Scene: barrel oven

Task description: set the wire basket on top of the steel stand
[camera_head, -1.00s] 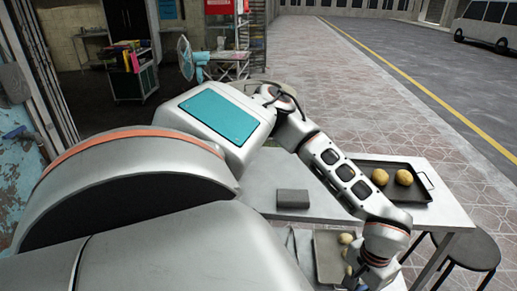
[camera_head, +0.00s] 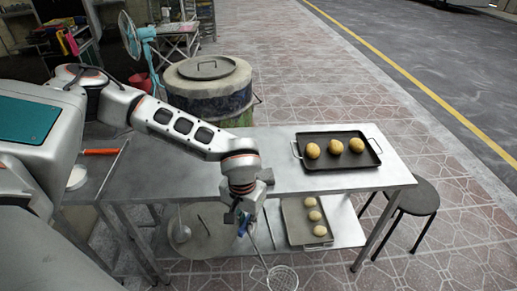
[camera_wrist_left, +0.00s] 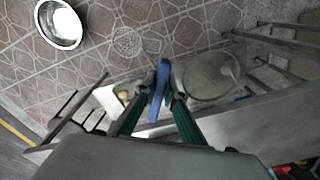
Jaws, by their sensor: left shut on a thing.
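The wire basket (camera_head: 282,279) is a round mesh on a long thin handle with a blue grip (camera_head: 243,224). My left gripper (camera_head: 243,215) is shut on the blue grip at the table's front edge, and the mesh hangs down to the right, low in the head view. In the left wrist view the gripper (camera_wrist_left: 158,95) pinches the blue grip, with the mesh (camera_wrist_left: 127,42) against the paved floor. A round, shiny steel piece (camera_wrist_left: 76,40) stands on the floor at upper left there; I cannot tell surely whether it is the steel stand. My right gripper is out of view.
The steel table (camera_head: 160,175) bears a dark tray (camera_head: 318,184) of round buns; its lower shelf holds another bun tray (camera_head: 289,218) and a round plate (camera_head: 190,238). A barrel oven (camera_head: 212,95) stands behind, a stool (camera_head: 415,195) at right. Paving at lower right is clear.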

